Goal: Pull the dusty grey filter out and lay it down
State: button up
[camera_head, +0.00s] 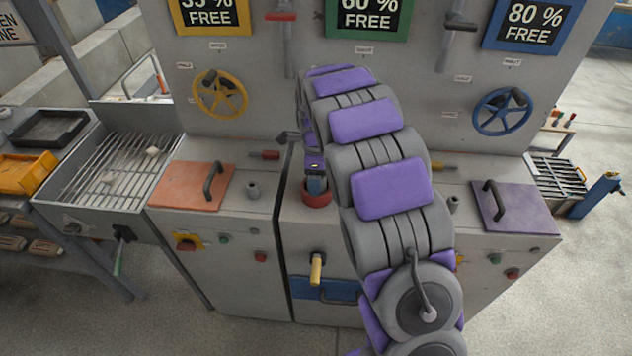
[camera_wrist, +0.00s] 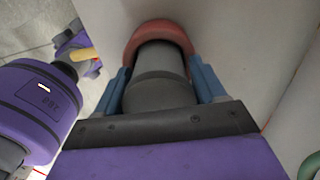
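The grey filter (camera_wrist: 160,75) is a dark grey cylinder that stands in a red ring (camera_wrist: 158,30) in the wrist view. My gripper (camera_wrist: 160,75) has a blue finger on each side of it. Both fingers lie close along its sides with no clear gap, so it looks shut on the filter. The filter's lower end is hidden inside the ring. In the head view my gripper (camera_head: 317,185) is low over the red ring (camera_head: 317,199) on the middle cabinet top, and my arm hides much of that area.
An orange lid (camera_head: 183,190) lies left and a purple lid (camera_head: 530,215) right, each with a black handle. A slatted metal tray (camera_head: 90,200) stands at the left beside a yellow bin (camera_head: 25,175). Yellow (camera_head: 219,95) and blue (camera_head: 500,110) handwheels stick out from the panel.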

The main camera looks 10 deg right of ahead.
jog(key=c, duration=0.9)
jog(key=shift+o, duration=0.2)
jog(key=shift+r+p, duration=1.9)
jog(key=shift+r, duration=1.9)
jog(key=shift+r+p, duration=1.15)
jog(key=shift+r, duration=0.85)
